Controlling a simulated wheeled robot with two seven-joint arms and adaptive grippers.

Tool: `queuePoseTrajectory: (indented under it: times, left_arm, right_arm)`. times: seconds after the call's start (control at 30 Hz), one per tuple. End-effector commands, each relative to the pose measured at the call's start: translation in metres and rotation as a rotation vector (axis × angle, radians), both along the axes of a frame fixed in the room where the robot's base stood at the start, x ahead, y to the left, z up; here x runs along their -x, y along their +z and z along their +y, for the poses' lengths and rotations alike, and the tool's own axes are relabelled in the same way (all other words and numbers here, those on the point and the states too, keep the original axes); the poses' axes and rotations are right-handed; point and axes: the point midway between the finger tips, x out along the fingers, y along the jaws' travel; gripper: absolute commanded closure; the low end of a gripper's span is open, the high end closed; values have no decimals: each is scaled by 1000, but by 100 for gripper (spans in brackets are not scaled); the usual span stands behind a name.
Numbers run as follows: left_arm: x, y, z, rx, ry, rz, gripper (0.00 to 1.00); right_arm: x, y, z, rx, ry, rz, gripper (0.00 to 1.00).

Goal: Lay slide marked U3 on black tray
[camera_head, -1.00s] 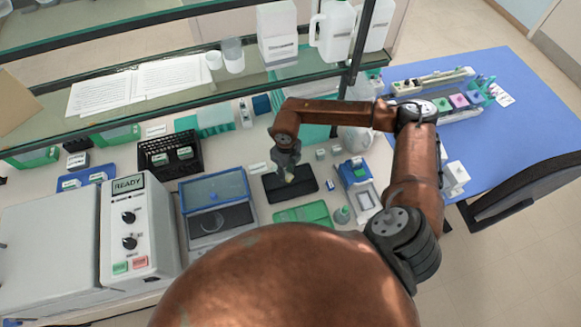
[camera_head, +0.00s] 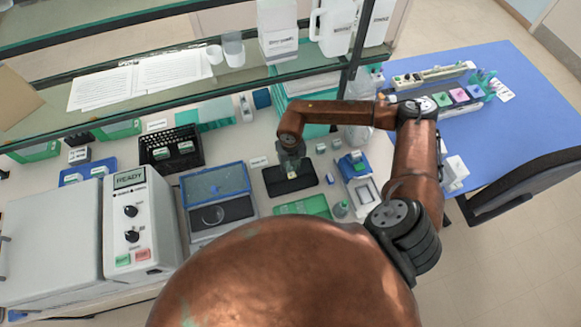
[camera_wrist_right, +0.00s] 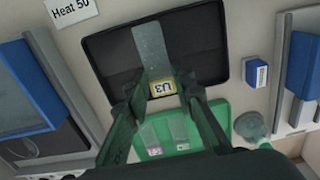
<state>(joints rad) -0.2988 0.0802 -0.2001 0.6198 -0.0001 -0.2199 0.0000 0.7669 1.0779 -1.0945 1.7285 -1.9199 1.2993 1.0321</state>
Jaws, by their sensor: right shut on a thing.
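The slide marked U3 (camera_wrist_right: 150,48) is a clear glass strip with a yellow-edged white label, which reads upside down in the right wrist view. My right gripper (camera_wrist_right: 160,94) is shut on its label end. The glass extends over the black tray (camera_wrist_right: 205,45), a shallow dark rectangle. In the head view my right gripper (camera_head: 291,173) is over the black tray (camera_head: 308,184), pointing down. I cannot tell whether the slide touches the tray. My left gripper is not in view.
A green tray (camera_head: 318,203) with two labelled slides lies in front of the black tray. A blue-lidded box (camera_head: 220,183) stands to the left and a blue-and-white device (camera_head: 352,166) to the right. A glass shelf (camera_head: 190,93) runs behind.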

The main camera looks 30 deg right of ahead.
Motion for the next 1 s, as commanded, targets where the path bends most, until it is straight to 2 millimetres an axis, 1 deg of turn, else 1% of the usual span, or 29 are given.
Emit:
queuePoseTrajectory:
  times: [0.03,0.5,0.63,1.0]
  left_arm:
    - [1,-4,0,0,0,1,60]
    - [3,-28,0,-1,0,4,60]
    - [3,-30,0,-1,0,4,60]
    - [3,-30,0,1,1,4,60]
  right_arm:
    - [0,-6,0,0,0,0,100]
    - [0,-40,0,-1,1,0,100]
    - [0,-43,0,-1,1,-1,100]
    - [0,-43,0,-1,1,-1,100]
